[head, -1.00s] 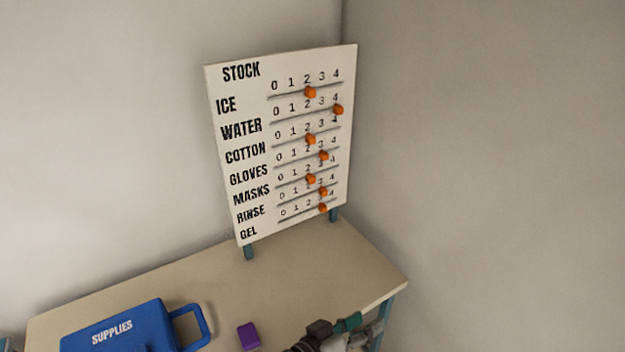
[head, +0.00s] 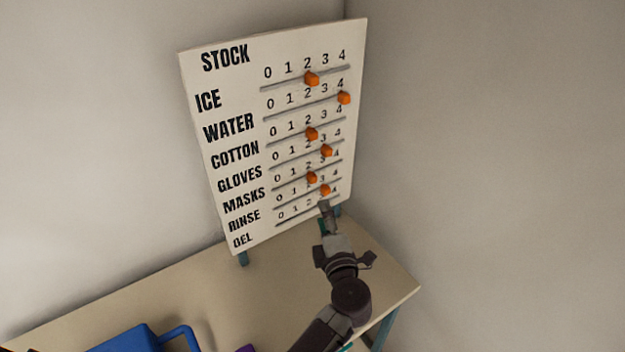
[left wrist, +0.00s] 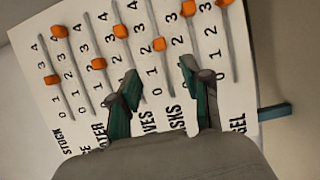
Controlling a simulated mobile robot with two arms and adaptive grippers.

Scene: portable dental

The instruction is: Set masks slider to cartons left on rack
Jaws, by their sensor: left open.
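The stock board (head: 215,150) stands tilted on the table, with labelled rows, slotted tracks and orange knobs. The masks knob (head: 312,178) is on the fifth track, at about 2. My left gripper (head: 325,208) is in front of the lower right of the board and hides the gel knob in the head view. In the left wrist view my left gripper (left wrist: 159,70) is open and empty. The masks knob (left wrist: 159,44) shows beyond its fingertips, roughly in line with the gap; contact is not visible. No rack or cartons are in view. My right gripper is not in view.
The rinse knob (head: 325,190) and gloves knob (head: 327,151), both at about 3, are close to the masks knob. A blue supplies box (head: 125,340) is at the table's front left. The table (head: 270,290) is clear between box and board.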

